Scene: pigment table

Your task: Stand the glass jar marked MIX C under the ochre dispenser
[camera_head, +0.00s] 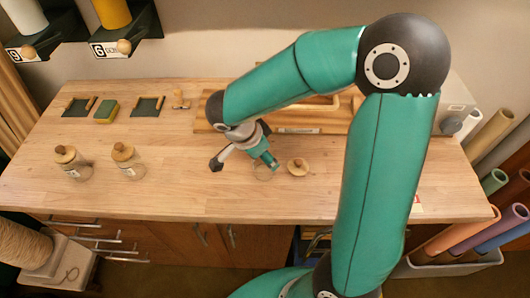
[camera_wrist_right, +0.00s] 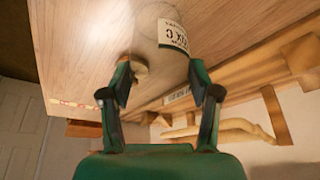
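The glass jar marked MIX C (camera_wrist_right: 173,36) shows its label in the right wrist view, beyond the fingertips. In the head view the clear jar (camera_head: 264,175) stands on the wooden table, partly hidden by a finger. My right gripper (camera_head: 243,163) is open, with its fingers spread; the right wrist view (camera_wrist_right: 163,80) shows nothing clasped between them. A wooden lid with a knob (camera_head: 298,167) is just right of the jar. The yellow ochre dispenser (camera_head: 112,12) hangs on the wall at upper left, on a black bracket marked 6. My left gripper is out of view.
Two lidded jars (camera_head: 75,165) (camera_head: 127,161) stand at the table's left. Dark trays (camera_head: 80,107) (camera_head: 148,106) and a green-yellow sponge (camera_head: 106,112) lie behind them. A wooden rack (camera_head: 310,116) runs along the back. The table between the left jars and my right gripper is clear.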

